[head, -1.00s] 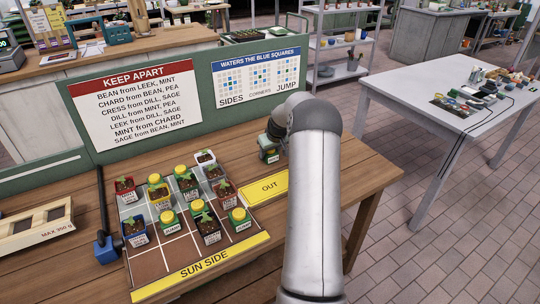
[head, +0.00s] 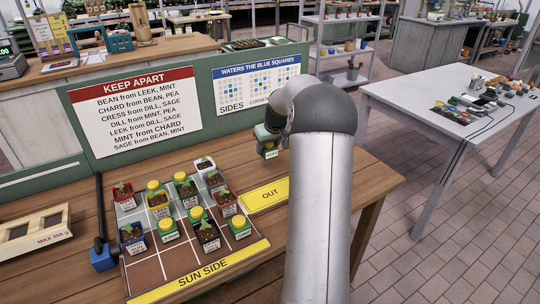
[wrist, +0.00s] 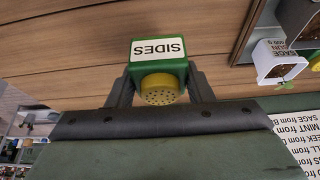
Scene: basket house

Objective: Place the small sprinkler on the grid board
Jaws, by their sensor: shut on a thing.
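My gripper (wrist: 160,88) is shut on a small green sprinkler (wrist: 178,70). It has a yellow perforated head and a white label reading SIDES, upside down in the wrist view. In the head view this sprinkler (head: 268,151) shows below my gripper (head: 268,134), behind the OUT strip and right of the grid board; whether it touches the table is unclear. The grid board (head: 146,273) lies on the wooden table, with several potted seedlings and several green sprinklers with yellow heads in its cells. Bare brown cells show along its front.
A yellow OUT strip (head: 265,196) lies right of the board. A blue-and-black tool (head: 103,255) stands along its left side. A green panel (head: 200,125) with a KEEP APART sign (head: 135,110) and a WATERS THE BLUE SQUARES sign (head: 258,85) rises behind.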

